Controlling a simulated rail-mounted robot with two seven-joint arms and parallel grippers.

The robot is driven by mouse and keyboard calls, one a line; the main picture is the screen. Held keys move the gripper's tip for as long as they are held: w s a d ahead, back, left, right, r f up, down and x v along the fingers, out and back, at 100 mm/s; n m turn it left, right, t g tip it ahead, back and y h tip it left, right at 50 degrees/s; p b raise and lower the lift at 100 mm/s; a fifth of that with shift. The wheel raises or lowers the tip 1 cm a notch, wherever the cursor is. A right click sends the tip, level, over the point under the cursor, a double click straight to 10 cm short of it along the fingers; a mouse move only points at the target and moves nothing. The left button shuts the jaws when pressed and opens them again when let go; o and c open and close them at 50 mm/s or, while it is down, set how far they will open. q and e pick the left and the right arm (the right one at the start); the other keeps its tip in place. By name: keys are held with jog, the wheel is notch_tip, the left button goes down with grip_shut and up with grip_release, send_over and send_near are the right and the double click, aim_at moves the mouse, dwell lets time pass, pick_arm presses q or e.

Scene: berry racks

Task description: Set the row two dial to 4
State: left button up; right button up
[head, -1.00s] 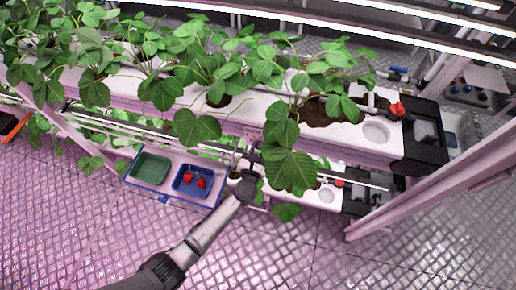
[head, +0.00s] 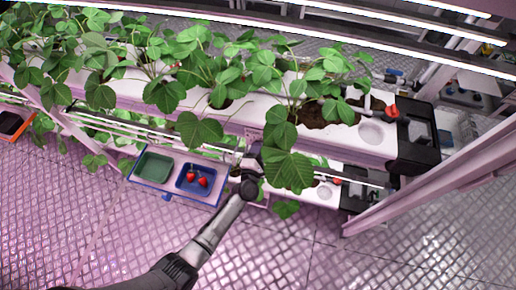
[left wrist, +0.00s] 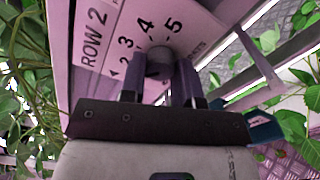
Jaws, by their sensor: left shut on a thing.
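The row two dial plate (left wrist: 112,35) shows in the left wrist view, a pale panel printed "ROW 2" with the numerals 3, 4 and 5 visible. Its round grey knob (left wrist: 160,55) sits below the 4 and 5. My left gripper (left wrist: 165,72) is shut on the knob, one finger on each side. The fingers cover much of the knob and the lower plate, so I cannot tell which number it points to. In the head view my left gripper (head: 254,156) is at the rack's front, partly behind leaves, and the dial face is not readable. My right gripper is not in view.
Strawberry leaves (head: 290,168) hang close to the right of my left gripper. A shelf with a green tray (head: 154,167) and a blue tray (head: 198,187) holding red berries is at its left. A pink rack post (head: 400,205) stands at the right. The floor in front is clear.

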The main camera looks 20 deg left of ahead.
pick_arm(q)
jog(key=m+p, duration=0.1)
jog(key=m, duration=0.3)
jog(key=shift+r+m, duration=0.1)
jog(key=shift+m, duration=0.2)
jog(key=m+p, duration=0.1)
jog(key=m, duration=0.3)
jog(key=shift+m+p, duration=0.3)
jog(key=shift+p, duration=0.1)
jog(key=m+p, duration=0.1)
jog(key=m, duration=0.6)
jog(key=shift+m+p, duration=0.3)
jog(key=shift+p, duration=0.05)
jog(key=shift+m, duration=0.5)
jog(key=o, duration=0.9)
